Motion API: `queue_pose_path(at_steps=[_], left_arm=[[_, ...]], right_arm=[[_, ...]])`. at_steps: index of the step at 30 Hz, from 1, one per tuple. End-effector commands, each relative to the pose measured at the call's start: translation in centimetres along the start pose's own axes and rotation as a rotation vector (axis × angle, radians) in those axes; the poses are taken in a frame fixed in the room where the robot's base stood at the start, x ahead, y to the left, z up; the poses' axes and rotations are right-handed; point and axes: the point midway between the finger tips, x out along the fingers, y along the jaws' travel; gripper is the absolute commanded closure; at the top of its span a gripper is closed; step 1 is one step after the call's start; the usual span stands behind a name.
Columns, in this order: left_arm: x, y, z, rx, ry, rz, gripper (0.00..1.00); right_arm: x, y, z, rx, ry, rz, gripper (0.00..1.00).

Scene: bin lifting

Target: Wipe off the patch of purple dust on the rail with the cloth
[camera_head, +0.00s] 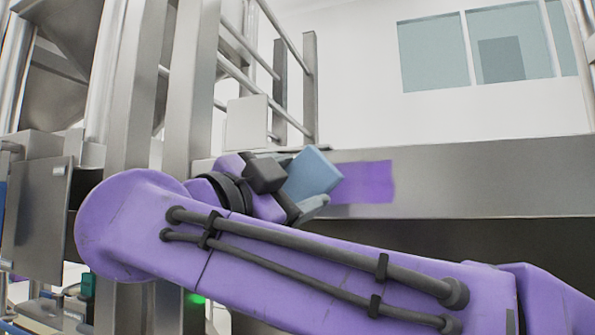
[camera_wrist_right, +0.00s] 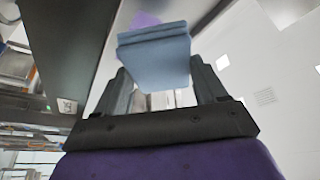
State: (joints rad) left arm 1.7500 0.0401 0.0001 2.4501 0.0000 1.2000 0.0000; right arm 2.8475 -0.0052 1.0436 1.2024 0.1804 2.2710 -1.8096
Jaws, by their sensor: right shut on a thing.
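A patch of purple dust (camera_head: 368,182) lies on the side face of the grey rail (camera_head: 480,180), and part of it also shows in the right wrist view (camera_wrist_right: 146,19). My right gripper (camera_head: 300,192) is shut on a blue folded cloth (camera_head: 313,173). In the right wrist view the cloth (camera_wrist_right: 155,58) sits between the two dark fingers. The cloth is at the left side of the patch in the head view and covers part of that side. I cannot tell whether it touches the rail. My left gripper is not in view.
My purple right arm crosses the lower part of the head view. Steel posts (camera_head: 190,80) and a railing (camera_head: 308,90) stand left and behind. A white wall with windows (camera_head: 480,45) is at the back. The rail to the right of the patch is clear.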

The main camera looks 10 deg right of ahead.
Motion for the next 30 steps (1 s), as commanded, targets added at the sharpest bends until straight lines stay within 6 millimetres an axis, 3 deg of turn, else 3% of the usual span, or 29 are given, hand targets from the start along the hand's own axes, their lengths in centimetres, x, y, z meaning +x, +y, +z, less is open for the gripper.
queue_pose_path(at_steps=[3,18,30], left_arm=[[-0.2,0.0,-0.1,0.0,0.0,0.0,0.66],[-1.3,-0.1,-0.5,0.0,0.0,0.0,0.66],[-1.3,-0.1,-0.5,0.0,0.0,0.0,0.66]], right_arm=[[0.3,-0.3,-0.7,0.013,-0.008,-0.001,0.53],[5.1,-0.4,1.4,0.011,-0.008,-0.002,0.53],[5.5,-0.4,1.6,0.012,-0.006,-0.003,0.53]])
